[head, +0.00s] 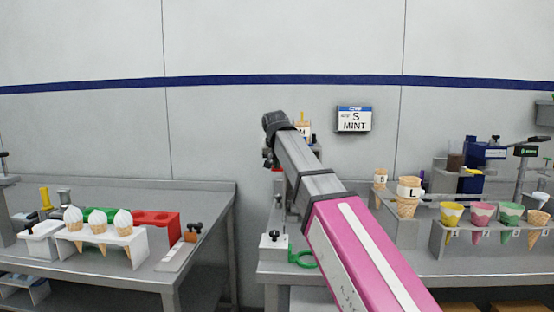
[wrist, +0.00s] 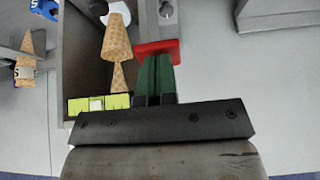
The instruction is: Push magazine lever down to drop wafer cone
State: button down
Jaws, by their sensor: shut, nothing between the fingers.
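In the wrist view, my gripper (wrist: 154,60) is shut and empty, its two green fingers side by side. Their tips are right at the flat red lever (wrist: 146,48); I cannot tell whether they touch it. Left of the lever, a wafer cone (wrist: 117,38) hangs tip down by the grey magazine (wrist: 78,60), with another cone tip (wrist: 118,76) just below it in the picture. In the head view, my arm hides most of the magazine; a cone labelled M (head: 303,129) shows behind the arm. My fingers are hidden there.
A sign reading S MINT (head: 353,120) is on the wall. To the right stand a cone labelled L (head: 408,192) and a rack of coloured cups and cones (head: 488,240). On the left table, a white holder (head: 133,240) bears three ice cream cones. A gap separates the tables.

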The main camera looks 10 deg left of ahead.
jog(key=shift+s+f+t, duration=0.2)
jog(key=shift+f+t, duration=0.4)
jog(key=shift+f, duration=0.15)
jog(key=shift+w+f, duration=0.15)
jog(key=shift+f, duration=0.05)
jog(key=shift+w+r, duration=0.1)
jog(key=shift+r, duration=0.75)
